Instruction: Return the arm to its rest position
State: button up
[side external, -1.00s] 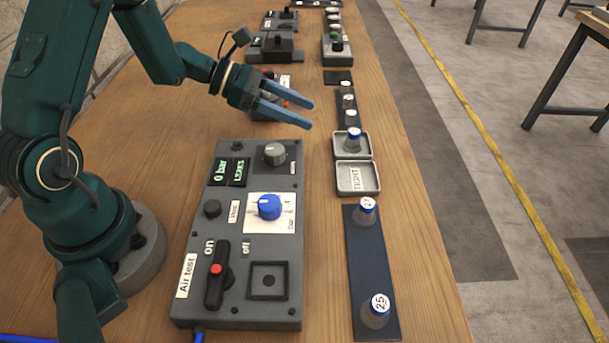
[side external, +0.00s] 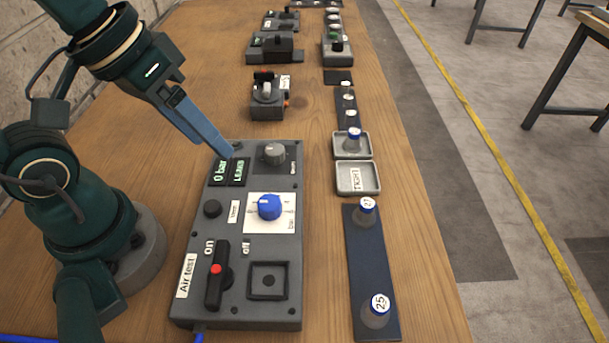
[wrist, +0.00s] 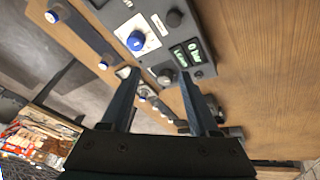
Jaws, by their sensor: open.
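My gripper (side external: 226,150) is raised over the wooden table (side external: 200,170) at the left, its blue fingers pointing down and right toward the top of the air test panel. It appears above the panel and holds nothing. In the wrist view my gripper (wrist: 160,82) shows two fingers spread apart with empty space between them. The grey air test panel (side external: 225,190) has a lit display reading "0 bar" and "LEAKS", a blue knob (side external: 269,207) and a black lever with a red centre (side external: 216,268). The panel also shows in the wrist view (wrist: 163,56).
A dark strip (side external: 372,260) right of the panel carries blue-capped bottles marked 27 (side external: 367,211) and 25 (side external: 377,310). Several devices line the back.

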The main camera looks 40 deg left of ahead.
jog(key=shift+s+a+r+m+t+y, duration=0.1)
jog(key=shift+a+r+m+t+y, duration=0.15)
jog(key=shift+a+m+t, duration=0.2)
jog(key=shift+s+a+r+m+t+y, duration=0.1)
jog(key=shift+a+m+t+y, duration=0.2)
jog(key=shift+a, duration=0.25)
dwell(0.5)
